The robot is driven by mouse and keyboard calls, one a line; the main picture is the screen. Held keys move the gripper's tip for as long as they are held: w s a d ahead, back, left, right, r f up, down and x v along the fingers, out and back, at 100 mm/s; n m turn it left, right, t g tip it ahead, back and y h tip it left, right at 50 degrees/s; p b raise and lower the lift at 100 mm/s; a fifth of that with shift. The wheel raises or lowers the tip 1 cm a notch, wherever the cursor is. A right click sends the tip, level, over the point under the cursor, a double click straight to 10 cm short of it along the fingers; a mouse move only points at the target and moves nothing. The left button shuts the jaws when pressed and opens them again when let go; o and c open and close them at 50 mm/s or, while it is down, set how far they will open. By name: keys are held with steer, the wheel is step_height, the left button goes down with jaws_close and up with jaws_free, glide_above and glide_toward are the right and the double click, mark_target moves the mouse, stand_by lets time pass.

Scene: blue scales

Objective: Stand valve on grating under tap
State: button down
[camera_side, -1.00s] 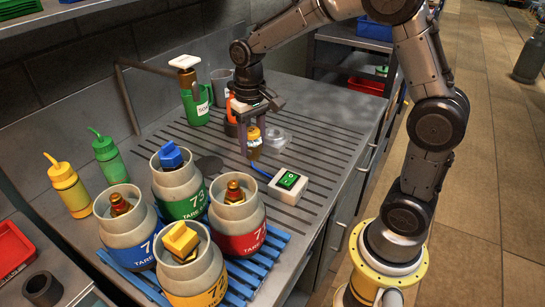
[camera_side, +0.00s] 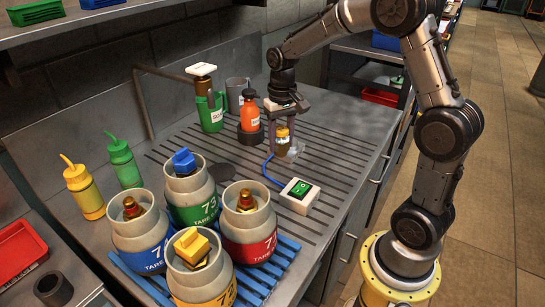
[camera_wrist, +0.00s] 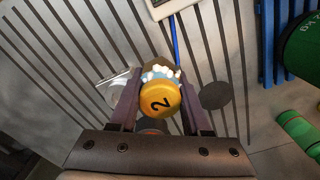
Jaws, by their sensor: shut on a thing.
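A small valve with a yellow cap marked 2 (camera_wrist: 160,99) is held between the fingers of my gripper (camera_side: 283,133). In the side view the valve (camera_side: 282,132) hangs upright, with a brownish lower part. I cannot tell whether its bottom touches the grating. The slotted grating (camera_side: 330,150) covers the worktop; its dark slots (camera_wrist: 70,60) also show in the wrist view. A dark round disc (camera_side: 222,171) lies on the grating, left of my gripper.
A switch box (camera_side: 299,196) with a blue cable is in front. Several gas cylinders (camera_side: 249,222) stand on a blue pallet (camera_side: 287,252).

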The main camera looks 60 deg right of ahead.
steer(key=w+f, duration=0.1)
steer(key=f, duration=0.1)
steer(key=w+d+f, duration=0.1)
steer(key=w+f, duration=0.1)
steer(key=shift+w, duration=0.1)
steer(key=shift+w+f, duration=0.15)
steer(key=shift+f, duration=0.8)
steer(key=shift+w+f, duration=0.1)
steer(key=shift+f, duration=0.8)
steer(key=shift+f, duration=0.15)
steer(key=shift+c, duration=1.8)
jaws_free()
